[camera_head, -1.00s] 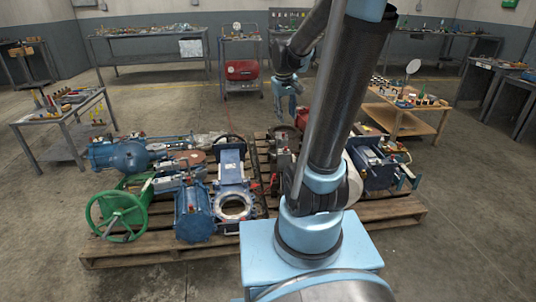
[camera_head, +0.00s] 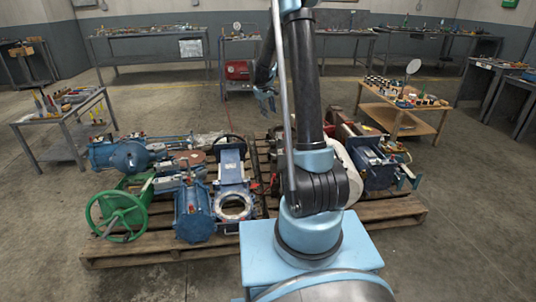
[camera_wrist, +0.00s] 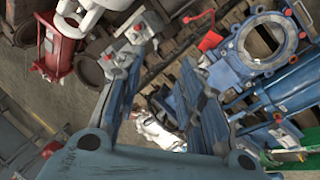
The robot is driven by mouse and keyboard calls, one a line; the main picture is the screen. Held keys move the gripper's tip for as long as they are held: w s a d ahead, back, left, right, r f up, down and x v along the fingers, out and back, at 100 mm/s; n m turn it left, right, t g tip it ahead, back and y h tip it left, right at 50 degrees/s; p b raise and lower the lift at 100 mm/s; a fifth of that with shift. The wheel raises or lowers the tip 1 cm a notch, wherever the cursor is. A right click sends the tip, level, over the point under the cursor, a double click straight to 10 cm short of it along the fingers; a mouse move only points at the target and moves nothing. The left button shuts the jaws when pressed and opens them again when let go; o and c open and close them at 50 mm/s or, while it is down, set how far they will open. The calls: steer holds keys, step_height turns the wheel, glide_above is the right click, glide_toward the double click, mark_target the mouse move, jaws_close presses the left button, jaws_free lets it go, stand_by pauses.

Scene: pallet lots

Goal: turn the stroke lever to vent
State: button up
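My gripper (camera_wrist: 163,62) is open in the wrist view, its two blue fingers apart with nothing held between them. In the head view my gripper (camera_head: 268,98) hangs above the far side of the pallet. Beyond the fingertips, in the wrist view, a small red lever (camera_wrist: 200,16) and a red piece (camera_wrist: 210,41) show near a blue flanged valve (camera_wrist: 262,42). I cannot tell which part is the stroke lever, nor read any vent mark. A silvery metal fitting (camera_wrist: 158,130) lies below, seen between the fingers.
The wooden pallet (camera_head: 150,254) carries several valves and actuators, including a green handwheel (camera_head: 115,215), a blue cylinder (camera_head: 194,212) and a blue motor (camera_head: 378,168). A red body (camera_wrist: 60,45) stands left of the fingers. Workbenches stand around; the floor at right is clear.

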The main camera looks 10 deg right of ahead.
steer(key=w+a+f+n, duration=0.1)
steer(key=w+a+f, duration=0.1)
steer(key=w+f, duration=0.85)
steer(key=n+h, duration=0.1)
glide_toward(271, 154)
steer(key=w+d+f, duration=0.1)
steer(key=w+f, duration=0.2)
steer(key=f, duration=0.4)
steer(key=shift+w+d+t, duration=0.2)
steer(key=shift+w+t, duration=0.1)
steer(key=shift+w, duration=0.05)
steer(key=shift+f, duration=0.1)
jaws_close()
